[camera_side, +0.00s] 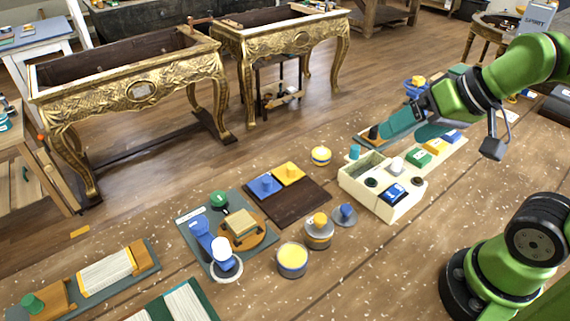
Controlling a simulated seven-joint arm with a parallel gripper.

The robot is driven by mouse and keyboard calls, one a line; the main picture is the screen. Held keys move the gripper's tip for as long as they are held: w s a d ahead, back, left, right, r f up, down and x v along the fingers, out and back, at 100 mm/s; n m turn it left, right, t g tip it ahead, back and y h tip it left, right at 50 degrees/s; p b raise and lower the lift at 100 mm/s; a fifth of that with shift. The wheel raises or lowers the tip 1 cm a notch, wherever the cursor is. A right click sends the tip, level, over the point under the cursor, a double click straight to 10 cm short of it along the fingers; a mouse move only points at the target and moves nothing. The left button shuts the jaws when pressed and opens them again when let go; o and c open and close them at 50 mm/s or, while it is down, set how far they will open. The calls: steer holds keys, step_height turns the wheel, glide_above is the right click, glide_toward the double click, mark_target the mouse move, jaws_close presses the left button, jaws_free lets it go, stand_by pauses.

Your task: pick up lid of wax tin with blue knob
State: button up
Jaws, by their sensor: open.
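A grey disc-shaped lid with a blue knob (345,214) lies on the speckled table, knob up. It is just right of a grey tin with a yellow knob (319,231). An open tin with yellow contents (292,261) stands nearer the front, to the left. My gripper (405,136) is open, with teal fingers, well behind and to the right of the blue-knobbed lid. It is over or near the far-right boards; its exact height is hard to tell. I see nothing between its fingers.
A cream box (353,191) with compartments stands between my gripper and the lid. A dark board (298,208) with blue and yellow pieces lies left. A grey mat (192,225) holds a wooden disc and blue tool. A yellow-topped tin (321,156) stands behind.

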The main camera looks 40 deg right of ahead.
steer(key=g+h, duration=0.2)
steer(key=g, duration=0.5)
glide_above(346, 206)
step_height(346, 206, down, 8)
steer(key=f, duration=1)
steer(key=shift+s+a+f, duration=0.2)
steer(key=shift+a+f, duration=0.1)
steer(key=shift+f, duration=0.1)
steer(key=shift+w+d+f, duration=0.1)
steer(key=shift+d+f, duration=0.05)
steer(key=shift+f, duration=1.2)
steer(key=shift+w+d+f, duration=0.1)
steer(key=shift+f, duration=1.25)
steer(key=shift+c, duration=0.5)
steer(key=c, duration=1)
steer(key=shift+c, duration=0.2)
